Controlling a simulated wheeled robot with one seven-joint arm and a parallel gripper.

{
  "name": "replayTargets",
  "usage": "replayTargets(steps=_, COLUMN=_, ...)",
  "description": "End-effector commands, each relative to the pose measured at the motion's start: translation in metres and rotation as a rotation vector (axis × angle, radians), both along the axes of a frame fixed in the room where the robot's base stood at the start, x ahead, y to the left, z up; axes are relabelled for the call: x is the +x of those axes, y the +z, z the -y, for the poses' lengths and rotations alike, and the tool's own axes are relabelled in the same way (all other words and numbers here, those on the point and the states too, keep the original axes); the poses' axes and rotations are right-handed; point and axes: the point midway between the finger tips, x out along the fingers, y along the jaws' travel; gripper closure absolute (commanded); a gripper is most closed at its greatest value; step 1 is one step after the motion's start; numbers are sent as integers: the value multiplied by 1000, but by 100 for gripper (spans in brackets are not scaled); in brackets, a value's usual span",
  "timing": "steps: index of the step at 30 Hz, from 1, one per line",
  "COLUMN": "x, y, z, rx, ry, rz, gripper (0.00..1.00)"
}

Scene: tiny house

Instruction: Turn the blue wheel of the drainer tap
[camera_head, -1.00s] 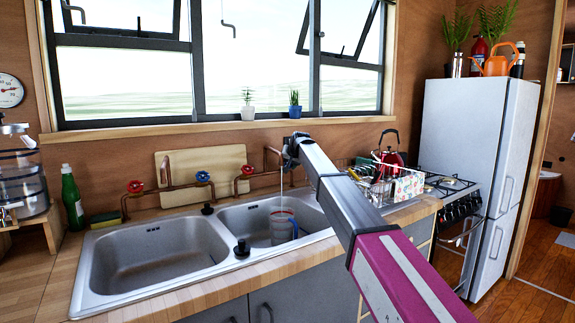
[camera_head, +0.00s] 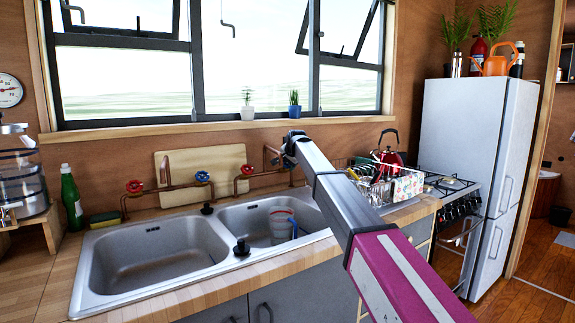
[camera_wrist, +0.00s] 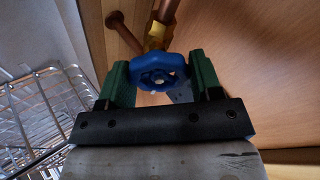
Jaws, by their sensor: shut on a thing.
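The blue wheel (camera_wrist: 158,72) sits on a brass valve (camera_wrist: 157,35) with a copper pipe in the wrist view. The green fingers of my gripper (camera_wrist: 160,82) are shut on the wheel, one on each side of its rim. In the head view my gripper (camera_head: 289,160) is by the wall at the back right of the sink, and the held wheel is hidden there. Another blue wheel (camera_head: 202,176), between two red-wheeled taps, is on the pipes behind the sink.
A wire dish rack (camera_wrist: 35,115) stands close to the left of my gripper in the wrist view. The double sink (camera_head: 150,262) holds a measuring jug (camera_head: 280,226) in its right basin. A red kettle (camera_head: 388,157) is on the stove. A cutting board (camera_head: 225,160) leans on the wall.

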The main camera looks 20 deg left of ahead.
Motion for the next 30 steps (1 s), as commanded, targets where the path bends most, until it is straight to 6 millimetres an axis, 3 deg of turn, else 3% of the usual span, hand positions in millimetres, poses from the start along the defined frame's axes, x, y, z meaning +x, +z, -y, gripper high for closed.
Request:
replayTargets(steps=11, x=0, y=0, z=0, rx=5, ry=-5, rz=-4, gripper=65)
replayTargets(steps=12, x=0, y=0, z=0, rx=5, ry=-5, rz=-4, gripper=28)
replayTargets(steps=13, x=0, y=0, z=0, rx=5, ry=-5, rz=-4, gripper=18)
replayTargets(steps=14, x=0, y=0, z=0, rx=4, ry=-6, rz=-3, gripper=16)
replayTargets(steps=30, x=0, y=0, z=0, rx=-44, ry=90, rz=51, gripper=16)
